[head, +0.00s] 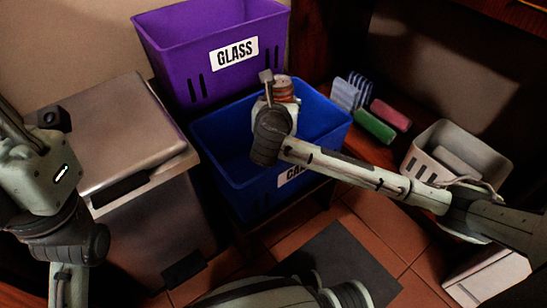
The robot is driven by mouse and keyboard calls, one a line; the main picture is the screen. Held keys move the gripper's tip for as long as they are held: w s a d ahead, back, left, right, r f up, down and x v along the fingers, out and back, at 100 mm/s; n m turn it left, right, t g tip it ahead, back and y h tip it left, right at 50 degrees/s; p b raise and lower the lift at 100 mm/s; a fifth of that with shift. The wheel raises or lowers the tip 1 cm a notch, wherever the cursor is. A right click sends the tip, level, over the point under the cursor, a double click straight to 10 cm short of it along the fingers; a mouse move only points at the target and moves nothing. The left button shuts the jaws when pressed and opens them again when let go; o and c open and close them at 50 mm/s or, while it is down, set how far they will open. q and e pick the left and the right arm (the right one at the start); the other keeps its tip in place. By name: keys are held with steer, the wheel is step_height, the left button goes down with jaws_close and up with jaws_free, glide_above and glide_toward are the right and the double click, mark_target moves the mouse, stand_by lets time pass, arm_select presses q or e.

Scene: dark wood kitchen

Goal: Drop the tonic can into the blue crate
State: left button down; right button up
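My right arm reaches in from the right over the crate. My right gripper (275,88) is above the crate, near its back rim, and largely hidden by its own wrist. A reddish-brown banded cylinder, apparently the tonic can (285,90), shows beside a grey finger and appears held there; its lower part is hidden. My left arm is at the left edge; no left fingertips can be made out.
A purple GLASS crate (213,58) stands behind the blue one. A metal lidded bin (115,130) is at left. Right of the crate lie a striped sponge (350,92), a green item (374,127), a red item (390,114) and a grey basket (418,160). A dark mat (345,255) lies in front.

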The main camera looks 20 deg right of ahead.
steer(key=shift+f, duration=0.25)
steer(key=o, duration=1.5)
steer(key=v, duration=1.2)
